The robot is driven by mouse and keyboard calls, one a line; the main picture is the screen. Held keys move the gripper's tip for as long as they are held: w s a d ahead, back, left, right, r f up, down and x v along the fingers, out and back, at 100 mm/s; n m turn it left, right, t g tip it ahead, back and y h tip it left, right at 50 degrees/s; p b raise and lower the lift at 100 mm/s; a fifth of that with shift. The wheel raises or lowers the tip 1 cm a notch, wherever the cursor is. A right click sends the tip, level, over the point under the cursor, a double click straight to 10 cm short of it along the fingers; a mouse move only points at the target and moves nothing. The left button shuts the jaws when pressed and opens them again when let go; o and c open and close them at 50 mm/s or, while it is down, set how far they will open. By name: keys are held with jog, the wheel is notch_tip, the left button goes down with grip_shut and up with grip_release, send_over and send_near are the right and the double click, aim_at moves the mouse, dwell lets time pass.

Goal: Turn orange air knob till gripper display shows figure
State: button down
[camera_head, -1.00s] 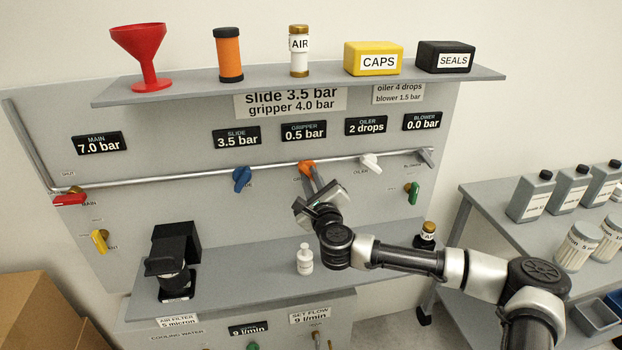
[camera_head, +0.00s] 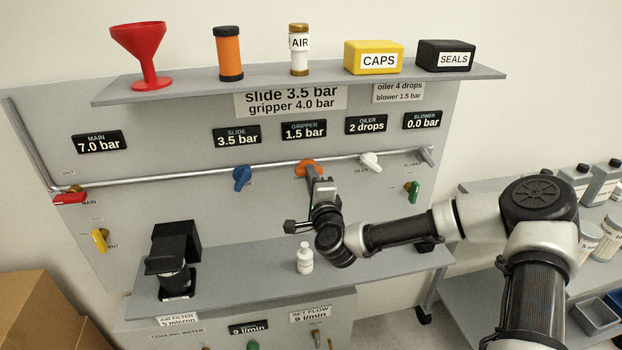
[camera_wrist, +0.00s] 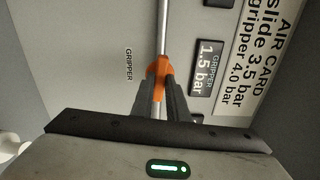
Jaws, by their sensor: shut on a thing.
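The orange air knob (camera_head: 307,168) sits on the pipe of the grey panel, below the gripper display (camera_head: 304,130). That display reads 1.5 bar, and it shows the same figure in the wrist view (camera_wrist: 207,68). The air card (camera_head: 291,101) above it reads slide 3.5 bar, gripper 4.0 bar. My gripper (camera_head: 311,176) is at the knob from below. In the wrist view its two fingers (camera_wrist: 160,88) are shut on the orange knob (camera_wrist: 158,68), which shows between and beyond the fingertips. The fingers cover part of the knob.
A blue knob (camera_head: 242,178) is to the left and a white oiler knob (camera_head: 370,161) to the right on the same pipe. A small white bottle (camera_head: 305,258) stands on the lower shelf below my gripper. The upper shelf (camera_head: 200,88) overhangs the displays.

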jog(key=n+b, duration=1.5)
jog(key=n, duration=0.3)
jog(key=shift+f, duration=0.15)
jog(key=shift+n, duration=0.3)
jog(key=c, duration=1.7)
grip_release()
